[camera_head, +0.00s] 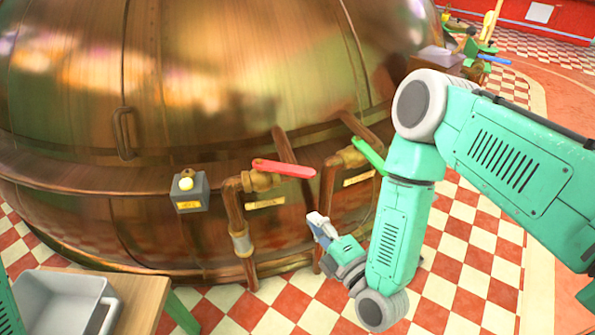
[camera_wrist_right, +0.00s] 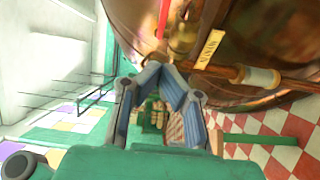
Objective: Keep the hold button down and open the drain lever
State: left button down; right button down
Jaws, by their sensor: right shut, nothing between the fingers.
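A grey box (camera_head: 189,196) with a pale round hold button (camera_head: 186,184) is mounted on the copper kettle's side. To its right, a red lever (camera_head: 285,168) lies across a brass valve. Further right, a green lever (camera_head: 370,156) slants down to the right, partly behind my right arm. The label lettering is too small to read, so I cannot tell which is the drain lever. My right gripper (camera_head: 318,222) is shut and empty, below and right of the red lever, apart from it. In the right wrist view, its fingers (camera_wrist_right: 164,74) meet below the red lever (camera_wrist_right: 163,18). My left gripper is out of view.
The large copper kettle (camera_head: 90,110) fills the left and middle. A pipe (camera_head: 236,215) drops from the red lever's valve. A grey tray (camera_head: 60,292) sits on a wooden table (camera_head: 145,290) at the lower left. The checkered floor is open in front.

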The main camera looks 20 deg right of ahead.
jog(key=b, duration=0.2)
send_near(290, 174)
jog(key=w+a, duration=0.4)
jog(key=shift+w+d+r+b, duration=0.1)
jog(key=shift+w+d+b, duration=0.35)
jog(key=shift+w+d, duration=0.8)
jog(key=shift+w, duration=0.15)
jog(key=shift+n, duration=0.3)
